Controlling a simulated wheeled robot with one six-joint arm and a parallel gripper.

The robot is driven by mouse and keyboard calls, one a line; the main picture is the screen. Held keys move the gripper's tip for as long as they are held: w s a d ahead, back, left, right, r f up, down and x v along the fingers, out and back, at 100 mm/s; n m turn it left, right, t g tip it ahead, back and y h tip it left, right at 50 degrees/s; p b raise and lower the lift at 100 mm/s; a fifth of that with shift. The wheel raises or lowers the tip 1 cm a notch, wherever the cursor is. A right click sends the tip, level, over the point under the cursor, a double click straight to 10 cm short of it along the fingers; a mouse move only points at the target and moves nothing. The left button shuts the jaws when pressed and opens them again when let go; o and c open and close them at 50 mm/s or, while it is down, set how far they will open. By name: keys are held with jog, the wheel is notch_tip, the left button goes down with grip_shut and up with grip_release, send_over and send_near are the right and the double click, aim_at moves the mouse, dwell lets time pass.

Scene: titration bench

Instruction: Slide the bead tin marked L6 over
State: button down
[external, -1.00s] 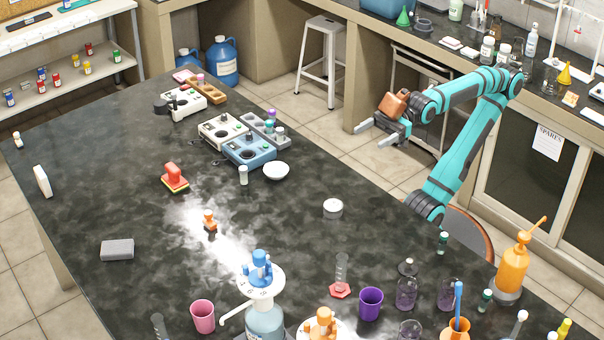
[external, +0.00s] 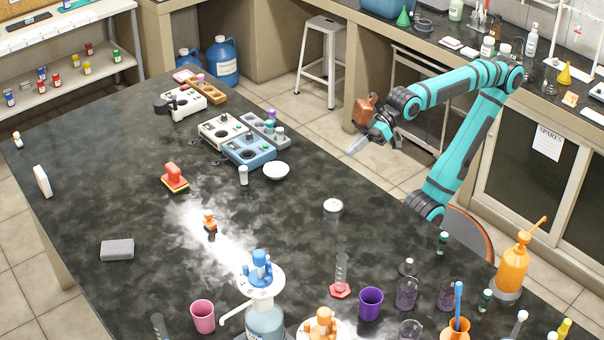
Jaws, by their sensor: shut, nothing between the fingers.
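A small round white tin (external: 333,208) stands on the dark bench top (external: 300,235), near its right edge in the external view. It looks like the bead tin, but no L6 mark is readable at this size. My gripper (external: 352,149) is shut and empty. It hangs in the air above and behind the tin in the picture, clearly apart from it, with its fingers pointing down and to the left.
A white dish (external: 276,170) and a small vial (external: 243,175) stand left of the tin, beside a blue instrument (external: 249,150). A purple cup (external: 370,303) and a red-based cylinder (external: 341,280) stand nearer the camera. The bench around the tin is clear.

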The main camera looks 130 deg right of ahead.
aim_at(369, 241)
jog(key=w+d+f+m+g+y, duration=0.1)
jog(key=w+d+f+m+g, duration=0.5)
jog(key=d+f+m+g, duration=0.55)
jog(key=f, duration=0.2)
jog(key=a+f+m+g, duration=0.1)
jog(key=f, duration=0.1)
jog(key=f+m+g, duration=0.1)
jog(key=f, duration=0.1)
jog(key=shift+a+f, duration=0.1)
jog(key=shift+a, duration=0.15)
jog(key=shift+a+f, duration=0.2)
jog(key=shift+a, duration=0.4)
jog(key=shift+a+f, duration=0.2)
jog(key=shift+a, duration=1.2)
jog(key=a, duration=2)
jog(key=shift+a, duration=0.2)
